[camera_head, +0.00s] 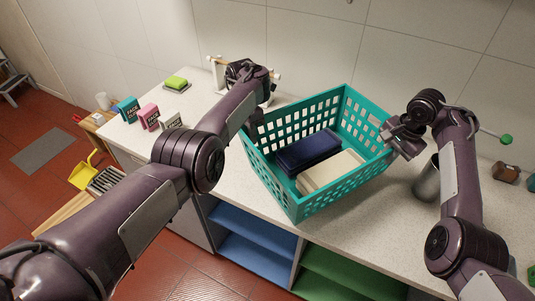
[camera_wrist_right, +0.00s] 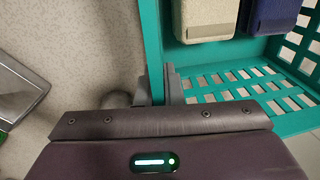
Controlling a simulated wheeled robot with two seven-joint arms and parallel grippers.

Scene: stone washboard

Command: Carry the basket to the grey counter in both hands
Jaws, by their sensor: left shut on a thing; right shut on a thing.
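The teal basket (camera_head: 345,194) is a lattice-walled crate over the pale speckled grey counter (camera_head: 330,235), close to its front edge. I cannot tell whether its base touches the counter. A folded dark blue cloth-like item (camera_head: 308,151) and a cream one (camera_head: 330,172) lie inside. My left gripper (camera_head: 256,122) is shut on the basket's left side, its fingers partly hidden. My right gripper (camera_head: 391,139) is shut on the right side. In the right wrist view, its fingers (camera_wrist_right: 160,88) pinch the basket wall (camera_wrist_right: 152,38).
A metal cylinder (camera_head: 427,182) stands right of the basket, near my right arm. Blue (camera_head: 252,256) and green (camera_head: 345,272) shelves are below. The tiled wall closes the back.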

